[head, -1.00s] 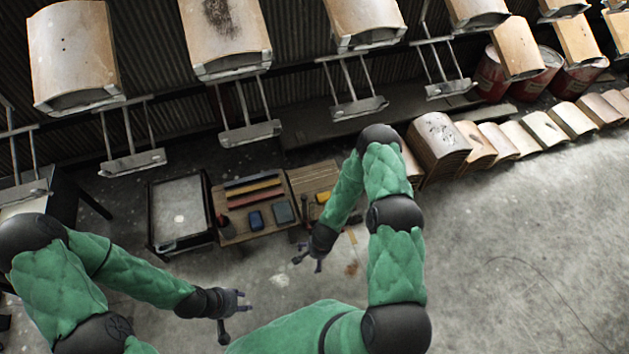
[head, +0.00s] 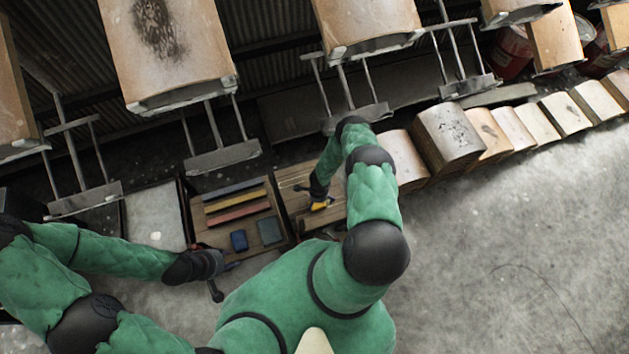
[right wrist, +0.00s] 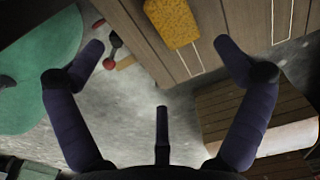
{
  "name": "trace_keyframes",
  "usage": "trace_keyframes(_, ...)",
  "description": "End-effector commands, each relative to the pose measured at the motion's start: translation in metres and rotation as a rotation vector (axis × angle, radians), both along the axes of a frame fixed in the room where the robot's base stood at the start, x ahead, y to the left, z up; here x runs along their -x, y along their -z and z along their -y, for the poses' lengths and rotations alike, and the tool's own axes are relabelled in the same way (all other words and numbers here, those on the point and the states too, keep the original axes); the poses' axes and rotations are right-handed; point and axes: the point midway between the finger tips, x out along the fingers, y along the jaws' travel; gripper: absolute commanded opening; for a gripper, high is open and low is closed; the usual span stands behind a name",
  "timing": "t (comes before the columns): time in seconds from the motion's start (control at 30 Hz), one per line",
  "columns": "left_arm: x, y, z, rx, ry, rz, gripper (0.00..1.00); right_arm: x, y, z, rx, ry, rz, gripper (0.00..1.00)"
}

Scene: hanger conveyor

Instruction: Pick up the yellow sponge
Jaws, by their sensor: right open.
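The yellow sponge (right wrist: 172,22) is a porous block on a wooden surface (right wrist: 210,25) at the top of the right wrist view. In the head view the sponge (head: 321,205) shows as a small yellow patch just below my right gripper (head: 312,198), partly covered by it. In the right wrist view my right gripper (right wrist: 155,45) is open, with its fingers spread wide. The sponge lies beyond the fingertips, between their lines, and nothing is held.
A wooden tray (head: 225,222) with coloured bars, a blue block (head: 239,240) and a grey-green block (head: 270,231) sits left of the sponge. Hangers with curved panels (head: 178,45) hang above. Stacked panels (head: 447,137) stand to the right. The floor at right is clear.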

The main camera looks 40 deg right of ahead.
Motion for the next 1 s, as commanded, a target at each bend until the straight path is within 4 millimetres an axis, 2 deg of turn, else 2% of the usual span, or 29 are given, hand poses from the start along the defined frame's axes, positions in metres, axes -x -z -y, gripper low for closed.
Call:
trace_keyframes(0.13,0.0,0.006,0.0,0.0,0.0,0.0,0.4,0.002,0.012,0.001,-0.001,0.012,-0.002,1.0)
trace_keyframes(0.4,0.0,0.027,0.0,0.0,0.0,0.0,0.4,0.001,0.052,0.001,0.0,0.012,-0.002,1.0)
trace_keyframes(0.67,0.0,0.035,0.0,0.0,0.0,0.0,0.4,-0.001,0.065,0.002,0.001,0.012,-0.001,1.0)
trace_keyframes(1.0,0.0,0.063,0.0,0.0,0.0,0.0,0.4,-0.006,0.105,0.003,0.0,0.011,-0.001,1.0)
